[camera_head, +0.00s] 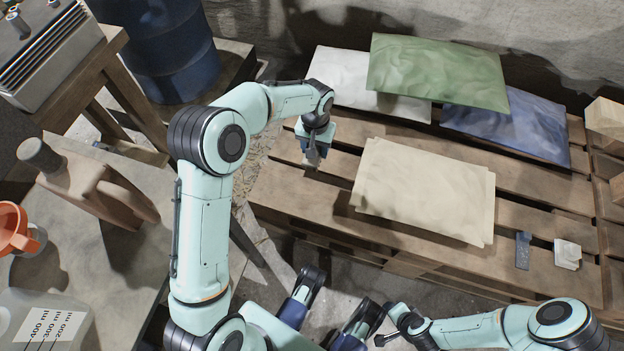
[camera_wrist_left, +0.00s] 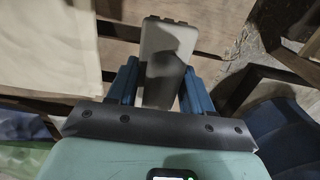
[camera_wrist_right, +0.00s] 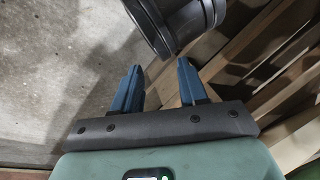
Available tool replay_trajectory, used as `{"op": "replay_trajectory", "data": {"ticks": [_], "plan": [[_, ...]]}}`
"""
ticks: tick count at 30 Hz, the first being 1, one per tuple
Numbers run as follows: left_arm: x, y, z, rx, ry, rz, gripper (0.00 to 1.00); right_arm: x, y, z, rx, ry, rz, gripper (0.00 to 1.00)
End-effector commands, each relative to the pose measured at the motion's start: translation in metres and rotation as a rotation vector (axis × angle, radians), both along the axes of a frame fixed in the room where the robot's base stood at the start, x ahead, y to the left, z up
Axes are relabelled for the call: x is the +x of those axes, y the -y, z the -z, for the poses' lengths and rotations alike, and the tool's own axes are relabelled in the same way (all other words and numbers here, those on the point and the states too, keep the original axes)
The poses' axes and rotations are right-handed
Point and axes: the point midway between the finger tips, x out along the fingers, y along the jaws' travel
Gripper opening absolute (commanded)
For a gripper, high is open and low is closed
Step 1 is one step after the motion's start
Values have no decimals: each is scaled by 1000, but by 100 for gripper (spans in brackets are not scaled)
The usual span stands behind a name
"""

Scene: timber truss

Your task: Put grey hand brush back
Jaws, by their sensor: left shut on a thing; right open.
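My left gripper (camera_wrist_left: 160,68) is shut on a grey, long, flat thing (camera_wrist_left: 165,36), which looks like the grey hand brush. The brush sticks out past the fingertips in the left wrist view. In the head view the left gripper (camera_head: 314,150) points down over the pallet (camera_head: 300,203), left of the beige bags, with a little of the brush (camera_head: 312,159) showing below it. I cannot tell whether the brush touches the slats. My right gripper (camera_wrist_right: 160,65) is open and empty above the floor.
Beige bags (camera_head: 425,190), a white bag (camera_head: 350,82), a green bag (camera_head: 438,72) and a blue bag (camera_head: 520,128) lie on the pallet. A dark blue piece (camera_head: 523,250) and a whitish block (camera_head: 567,254) lie at its right front. A blue barrel (camera_head: 165,45) stands back left.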

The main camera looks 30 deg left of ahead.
Motion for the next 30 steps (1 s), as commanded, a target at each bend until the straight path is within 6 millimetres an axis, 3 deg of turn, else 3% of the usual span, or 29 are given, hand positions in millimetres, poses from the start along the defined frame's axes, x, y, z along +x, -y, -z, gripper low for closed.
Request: {"op": "replay_trajectory", "data": {"ticks": [3,10,12,23,30], "plan": [[-1,0,37,-1,-7,0,22,12,6,11,-16,31,13,43],[-1,1,99,-2,-7,1,22,34,18,26,-44,89,36,43],[-1,0,113,0,-5,0,22,32,20,31,-46,79,39,43],[0,1,146,0,-2,2,22,16,22,46,-46,26,40,43],[0,1,178,-1,-1,1,22,-1,24,61,-43,-33,42,43]]}}
